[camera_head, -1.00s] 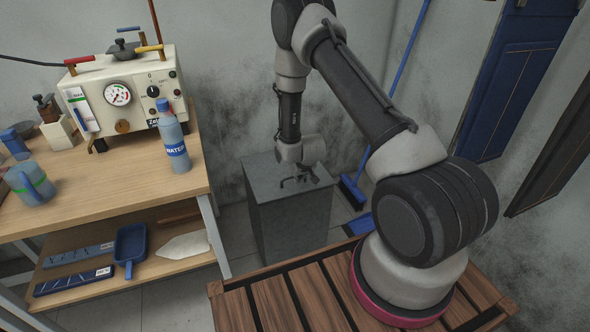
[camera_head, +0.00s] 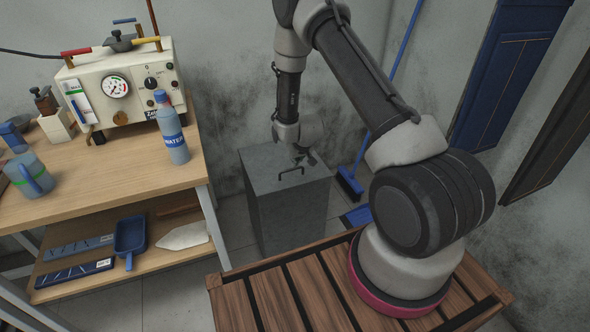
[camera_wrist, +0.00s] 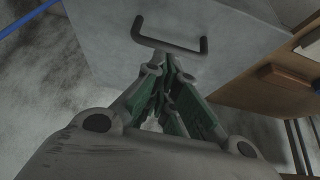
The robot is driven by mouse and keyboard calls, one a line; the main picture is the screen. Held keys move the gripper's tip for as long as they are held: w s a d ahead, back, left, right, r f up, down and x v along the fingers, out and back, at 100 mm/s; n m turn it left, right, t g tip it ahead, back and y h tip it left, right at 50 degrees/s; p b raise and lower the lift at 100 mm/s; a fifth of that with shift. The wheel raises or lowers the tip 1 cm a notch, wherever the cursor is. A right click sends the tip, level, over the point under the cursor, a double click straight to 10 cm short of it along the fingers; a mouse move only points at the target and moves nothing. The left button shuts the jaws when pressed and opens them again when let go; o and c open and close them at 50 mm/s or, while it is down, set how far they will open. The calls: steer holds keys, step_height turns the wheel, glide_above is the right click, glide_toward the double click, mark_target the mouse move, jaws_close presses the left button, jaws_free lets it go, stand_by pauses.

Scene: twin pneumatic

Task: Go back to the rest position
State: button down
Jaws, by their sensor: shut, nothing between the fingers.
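My gripper (camera_head: 303,156) is shut and empty. In the head view it hangs just above the top of a grey cabinet (camera_head: 290,215), a little right of and behind the dark bar handle (camera_head: 290,172) on its lid. In the wrist view my fingers (camera_wrist: 165,82) come together, and the handle (camera_wrist: 168,45) shows beyond their tips. The fingers look apart from the handle.
A wooden workbench (camera_head: 110,172) stands at the left, with a water bottle (camera_head: 171,128), a blue mug (camera_head: 30,176) and a gauge machine (camera_head: 120,88). A blue broom (camera_head: 350,183) leans on the wall right of the cabinet.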

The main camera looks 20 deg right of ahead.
steer(key=s+f, duration=0.1)
steer(key=s, duration=0.9)
steer(key=shift+f, duration=0.35)
steer(key=s+r+g, duration=0.2)
steer(key=s+g, duration=0.5)
steer(key=s, duration=0.6)
steer(key=s+d+r+t, duration=0.1)
steer(key=s+r, duration=0.4)
steer(key=r, duration=0.9)
steer(key=s+d+r+t, duration=0.1)
steer(key=s+r, duration=0.4)
steer(key=r, duration=1)
steer(key=s+d+r+t, duration=0.1)
steer(key=s+r+t, duration=0.2)
steer(key=r, duration=1.2)
steer(key=s, duration=0.3)
steer(key=shift+d, duration=0.25)
steer(key=shift+d+r, duration=0.1)
